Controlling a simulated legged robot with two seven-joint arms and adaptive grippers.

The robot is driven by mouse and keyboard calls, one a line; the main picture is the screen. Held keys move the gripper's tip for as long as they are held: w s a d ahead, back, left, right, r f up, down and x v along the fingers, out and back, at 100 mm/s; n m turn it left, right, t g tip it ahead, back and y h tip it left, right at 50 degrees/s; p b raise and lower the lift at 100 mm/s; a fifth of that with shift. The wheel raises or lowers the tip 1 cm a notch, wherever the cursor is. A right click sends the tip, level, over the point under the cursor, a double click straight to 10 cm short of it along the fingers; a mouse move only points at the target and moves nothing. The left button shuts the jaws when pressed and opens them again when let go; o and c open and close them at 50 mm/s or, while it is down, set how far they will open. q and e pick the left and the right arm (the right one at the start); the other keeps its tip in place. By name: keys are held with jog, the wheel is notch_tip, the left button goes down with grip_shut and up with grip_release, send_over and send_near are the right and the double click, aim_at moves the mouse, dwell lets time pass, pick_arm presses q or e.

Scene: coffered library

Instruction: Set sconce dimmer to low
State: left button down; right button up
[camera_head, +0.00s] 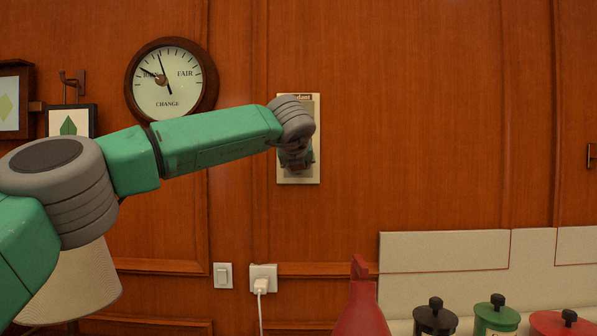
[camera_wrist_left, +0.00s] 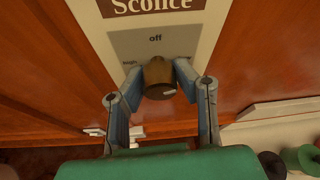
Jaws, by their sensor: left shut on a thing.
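The sconce dimmer's cream wall plate (camera_head: 299,180) is on the wood panelling, mostly covered by my left arm in the head view. In the left wrist view the plate (camera_wrist_left: 208,20) carries a brown "Sconce" label and a grey dial face (camera_wrist_left: 138,41) marked "off" at the top.
A round barometer (camera_head: 165,80) hangs left of the plate. Below are a light switch (camera_head: 223,275) and an outlet with a white plug (camera_head: 262,278). A red object (camera_head: 361,310) and several lidded canisters stand lower right. A lampshade (camera_head: 80,285) is partly behind my arm.

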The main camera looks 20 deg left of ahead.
pick_arm(q)
jog(key=shift+d+f, duration=0.1)
jog(key=shift+f, duration=0.15)
dwell(0.3)
jog(key=c, duration=1.3)
grip_release()
jog(key=shift+r, duration=0.1)
jog(key=shift+o, duration=0.2)
jog(key=shift+s+r, duration=0.25)
jog(key=shift+s, duration=0.1)
jog(key=v, duration=1.1)
